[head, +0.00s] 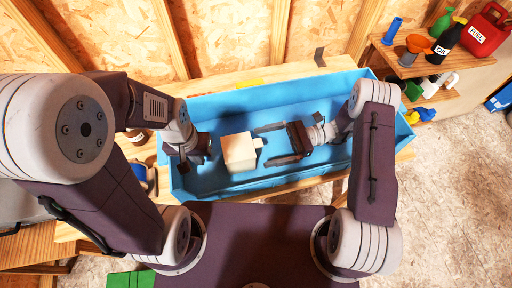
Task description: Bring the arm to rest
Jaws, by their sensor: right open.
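My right gripper (268,144) reaches in from the right over a long blue tub (330,83). Its two fingers are spread apart and point left, with nothing between them. A cream block-shaped container (238,152) with a small stub on its right side is in the tub, just left of these fingertips. My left gripper (184,165) points down at the left end of the tub. Its fingers are mostly hidden by its own wrist, so its opening is unclear.
The tub sits on a wooden bench (405,154) against the wall. A shelf at the right (425,66) holds an orange funnel (418,44), a dark oil bottle (446,42) and a red fuel can (487,32). A blue round item (139,172) lies left of the tub.

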